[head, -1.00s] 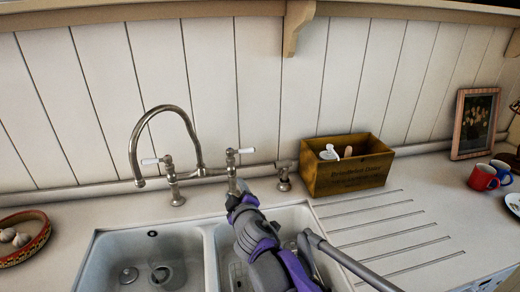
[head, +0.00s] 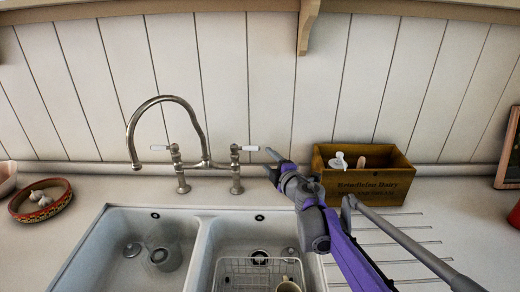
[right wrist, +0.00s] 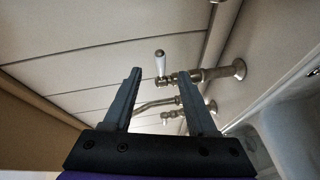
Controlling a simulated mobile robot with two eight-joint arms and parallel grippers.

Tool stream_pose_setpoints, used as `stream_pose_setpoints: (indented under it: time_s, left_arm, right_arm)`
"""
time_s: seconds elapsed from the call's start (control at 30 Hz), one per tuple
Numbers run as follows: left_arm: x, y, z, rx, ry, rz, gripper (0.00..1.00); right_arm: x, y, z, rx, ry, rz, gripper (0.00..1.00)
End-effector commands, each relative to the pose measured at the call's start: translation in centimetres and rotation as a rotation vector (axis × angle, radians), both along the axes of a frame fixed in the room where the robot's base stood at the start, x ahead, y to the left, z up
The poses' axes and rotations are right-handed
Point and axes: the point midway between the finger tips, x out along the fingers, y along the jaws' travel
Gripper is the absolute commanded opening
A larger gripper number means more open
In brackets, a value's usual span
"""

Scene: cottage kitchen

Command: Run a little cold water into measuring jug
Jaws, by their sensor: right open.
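A bridge tap (head: 204,140) stands behind the double sink, its curved spout hanging on the left. Its left white lever (head: 160,148) points left and its right white lever (head: 248,148) points right. No water stream shows at the spout. A clear vessel that looks like the measuring jug (head: 166,259) stands in the left basin. My right gripper (head: 272,163) is open and empty, just right of the right lever. In the right wrist view a white tap lever (right wrist: 160,62) shows between the open fingers, apart from them. My left gripper is out of view.
A wire rack (head: 238,266) with a pale mug (head: 289,286) sits in the right basin. A wooden box (head: 385,180) stands on the counter behind my right arm. A patterned bowl (head: 40,201) lies at the left. Drainer grooves run at the right.

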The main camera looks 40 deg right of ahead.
Motion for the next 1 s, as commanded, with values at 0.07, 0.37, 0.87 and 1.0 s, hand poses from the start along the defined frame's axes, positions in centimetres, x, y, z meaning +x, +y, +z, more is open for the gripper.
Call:
stream_pose_setpoints:
  time_s: [0.07, 0.37, 0.87, 1.0]
  left_arm:
    - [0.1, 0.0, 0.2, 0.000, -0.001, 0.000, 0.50]
    - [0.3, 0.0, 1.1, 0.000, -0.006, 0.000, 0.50]
    - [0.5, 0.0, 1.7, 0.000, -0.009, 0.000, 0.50]
    - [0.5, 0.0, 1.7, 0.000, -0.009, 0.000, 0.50]
  right_arm:
    - [1.0, -0.2, 0.0, 0.000, 0.000, 0.001, 0.58]
    - [6.3, -1.7, -0.6, 0.001, -0.002, -0.001, 0.58]
    - [9.8, -2.8, -1.2, 0.002, -0.001, -0.001, 0.58]
    - [9.8, -2.8, -1.2, 0.002, -0.001, -0.001, 0.56]
